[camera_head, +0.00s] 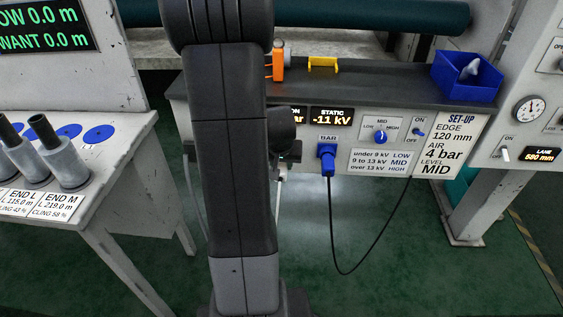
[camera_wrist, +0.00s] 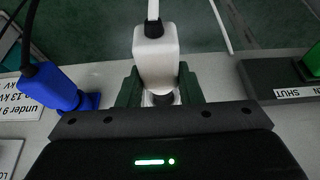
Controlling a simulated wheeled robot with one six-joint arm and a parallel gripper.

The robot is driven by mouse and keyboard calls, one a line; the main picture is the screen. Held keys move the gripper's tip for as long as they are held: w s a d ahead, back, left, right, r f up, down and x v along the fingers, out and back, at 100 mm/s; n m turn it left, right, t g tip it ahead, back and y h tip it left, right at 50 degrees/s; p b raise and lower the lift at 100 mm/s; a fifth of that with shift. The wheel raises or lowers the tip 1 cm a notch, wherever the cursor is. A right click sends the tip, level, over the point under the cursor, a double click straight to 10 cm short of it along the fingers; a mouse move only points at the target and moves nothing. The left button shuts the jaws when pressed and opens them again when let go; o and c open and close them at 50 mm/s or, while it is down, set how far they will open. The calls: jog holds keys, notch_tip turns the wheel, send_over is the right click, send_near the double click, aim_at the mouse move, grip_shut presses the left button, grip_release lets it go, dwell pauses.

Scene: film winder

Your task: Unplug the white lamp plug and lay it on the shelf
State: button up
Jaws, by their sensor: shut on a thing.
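The white lamp plug (camera_wrist: 155,60) is upright in the picture in the wrist view, with a white cord (camera_wrist: 153,10) running from its top. My gripper (camera_wrist: 160,86) is shut on it, with a dark green finger on each side. A pale round socket (camera_wrist: 160,99) shows just under the plug's lower end; I cannot tell whether the plug is still seated in it. In the head view my arm hides most of the gripper, and only a small bit of the white plug (camera_head: 282,175) shows beside it. The dark shelf (camera_head: 385,85) runs along the top of the panel.
A blue plug (camera_head: 327,160) with a black cord sits in the panel, close left of my gripper in the wrist view (camera_wrist: 50,88). On the shelf are an orange item (camera_head: 278,66), a yellow bracket (camera_head: 323,63) and a blue bin (camera_head: 466,78). Shelf room is clear between bracket and bin.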

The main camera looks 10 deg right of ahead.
jog(key=shift+s, duration=0.15)
jog(key=shift+s+a+b, duration=0.3)
jog(key=shift+s+b, duration=0.05)
jog(key=shift+s, duration=0.55)
jog(key=shift+a, duration=0.1)
